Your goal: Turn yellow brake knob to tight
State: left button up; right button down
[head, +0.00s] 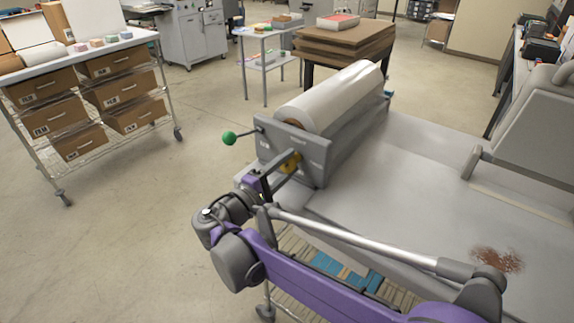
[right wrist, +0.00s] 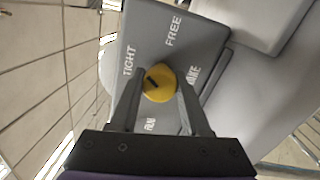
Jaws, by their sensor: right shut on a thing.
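The yellow brake knob (head: 291,160) sits on the grey end plate of the film roll stand. In the right wrist view the knob (right wrist: 161,92) shows a short dark mark on its left part, on the side toward the word TIGHT (right wrist: 129,61). The word FREE (right wrist: 174,32) is above the knob. My right gripper (right wrist: 160,82) is shut on the knob, one finger on each side. In the head view my right gripper (head: 284,170) partly hides the knob. My left gripper is in neither view.
A white film roll (head: 335,97) lies in the stand behind the plate. A green ball handle (head: 229,138) sticks out left of the plate. The grey machine bed (head: 400,190) extends right. A wire cart (head: 100,90) with film boxes stands left; floor between is clear.

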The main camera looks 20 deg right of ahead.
jog(key=n, duration=0.7)
dwell(0.5)
jog(key=shift+c, duration=1.9)
grip_release()
jog(key=shift+s+a, duration=0.1)
jog(key=b+v, duration=0.1)
jog(key=v, duration=0.9)
jog(key=shift+s, duration=0.3)
jog(key=shift+a+f, duration=0.1)
